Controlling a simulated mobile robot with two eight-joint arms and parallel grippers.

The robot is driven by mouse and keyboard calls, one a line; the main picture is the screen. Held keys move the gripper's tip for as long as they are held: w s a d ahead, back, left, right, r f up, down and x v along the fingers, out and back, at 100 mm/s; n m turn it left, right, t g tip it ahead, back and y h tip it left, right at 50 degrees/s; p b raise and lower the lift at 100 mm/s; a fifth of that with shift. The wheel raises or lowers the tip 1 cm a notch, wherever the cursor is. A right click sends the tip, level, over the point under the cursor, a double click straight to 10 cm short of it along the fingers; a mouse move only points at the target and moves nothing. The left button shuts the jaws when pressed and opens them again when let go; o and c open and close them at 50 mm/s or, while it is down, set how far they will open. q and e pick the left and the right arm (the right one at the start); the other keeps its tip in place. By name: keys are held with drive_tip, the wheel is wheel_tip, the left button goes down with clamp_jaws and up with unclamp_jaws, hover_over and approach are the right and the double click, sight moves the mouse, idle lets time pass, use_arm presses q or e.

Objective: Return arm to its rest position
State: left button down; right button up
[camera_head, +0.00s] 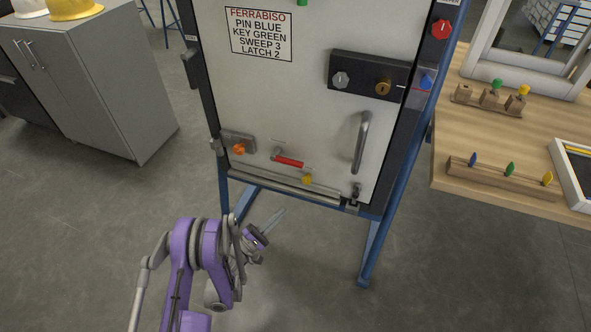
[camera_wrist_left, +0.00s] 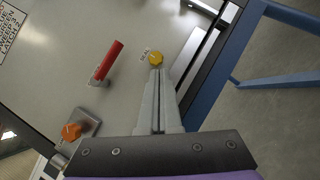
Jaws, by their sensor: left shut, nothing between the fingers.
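My left arm is purple and grey and comes in at the lower left of the head view. Its gripper (camera_head: 281,213) is shut and empty, in front of the lower part of the white panel (camera_head: 330,120). In the left wrist view the closed fingers (camera_wrist_left: 157,75) point toward a yellow knob (camera_wrist_left: 155,58) on the panel. The fingertips appear just below this knob in that picture; whether they touch it is hard to tell there. In the head view they show apart from the yellow knob (camera_head: 307,179), lower and to its left. My right gripper is not in view.
The panel carries a red-handled lever (camera_head: 288,161), an orange knob (camera_head: 238,149), a grey handle (camera_head: 361,142) and a black lock plate (camera_head: 358,72). Blue frame legs (camera_head: 375,245) stand below. A wooden table (camera_head: 460,120) is at right, a grey cabinet (camera_head: 90,75) at left. Open floor lies between.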

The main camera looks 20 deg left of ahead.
use_arm(q)
drive_tip(key=shift+r, duration=0.1)
drive_tip(key=d+r+m+g, duration=0.6)
drive_tip(key=d, duration=0.2)
drive_tip(key=s+d+r+m+g+y, duration=0.2)
drive_tip(key=s+d+r+m+g, duration=0.15)
drive_tip(key=s+d+g, duration=0.2)
drive_tip(key=s+a+r+m+g+y, duration=0.1)
drive_tip(key=s+a+m+y, duration=0.35)
drive_tip(key=s, duration=0.75)
drive_tip(key=s+a+r+m+g+y, duration=0.15)
drive_tip(key=s+a+m+y, duration=0.3)
drive_tip(key=s, duration=0.75)
wheel_tip(320, 180, up, 27)
drive_tip(key=p, duration=2.5)
drive_tip(key=shift+w+r+n+t, duration=0.15)
drive_tip(key=shift+w+n+t, duration=0.2)
drive_tip(key=shift+w+t, duration=0.1)
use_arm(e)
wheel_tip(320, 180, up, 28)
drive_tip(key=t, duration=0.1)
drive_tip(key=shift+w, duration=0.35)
